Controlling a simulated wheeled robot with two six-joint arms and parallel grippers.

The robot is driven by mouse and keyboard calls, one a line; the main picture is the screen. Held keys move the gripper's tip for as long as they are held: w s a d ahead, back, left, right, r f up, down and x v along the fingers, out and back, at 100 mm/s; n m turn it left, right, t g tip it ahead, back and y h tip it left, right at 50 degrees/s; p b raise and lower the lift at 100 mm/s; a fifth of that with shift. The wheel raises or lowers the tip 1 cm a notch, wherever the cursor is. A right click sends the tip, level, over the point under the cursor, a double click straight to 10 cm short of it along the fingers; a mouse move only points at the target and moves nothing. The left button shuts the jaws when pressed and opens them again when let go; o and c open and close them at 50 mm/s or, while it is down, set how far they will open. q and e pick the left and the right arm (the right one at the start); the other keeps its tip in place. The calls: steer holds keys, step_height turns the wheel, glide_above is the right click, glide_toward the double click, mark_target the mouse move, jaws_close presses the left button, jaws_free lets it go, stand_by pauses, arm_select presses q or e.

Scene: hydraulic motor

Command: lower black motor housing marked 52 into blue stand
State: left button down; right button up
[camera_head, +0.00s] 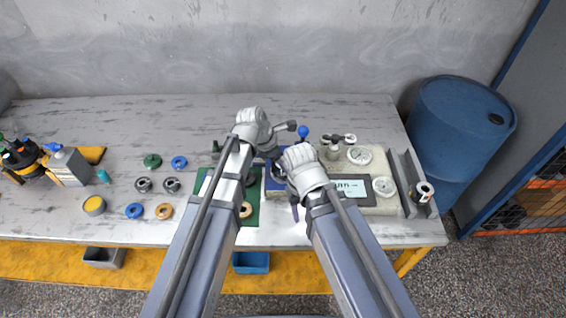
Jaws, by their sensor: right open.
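A blue stand (274,187) sits near the middle of the table, partly covered by my arms. A dark part shows between my two wrists above it. It may be the black motor housing, but the mark 52 is not readable and I cannot tell how it sits. My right gripper (285,187) is open, close over the stand from the right. My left gripper (279,140) is at the back of the stand. Its jaws are too small and overlapped to read.
A green mat (252,217) lies under my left arm. A gauge panel (386,206) stands right of the stand, with a grey channel rack (409,182) beside it. A blue drum (455,135) stands beyond the table's right edge.

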arm_select(q)
steer(key=shift+f+b, duration=0.45)
steer(key=shift+b, duration=0.05)
arm_select(e)
steer(key=shift+f, duration=0.5)
arm_select(q)
jaws_free()
arm_select(e)
steer(key=shift+r, duration=0.1)
arm_select(q)
steer(key=shift+r+p, duration=4.55)
steer(key=shift+p, duration=0.05)
arm_select(e)
step_height(320, 180, up, 9)
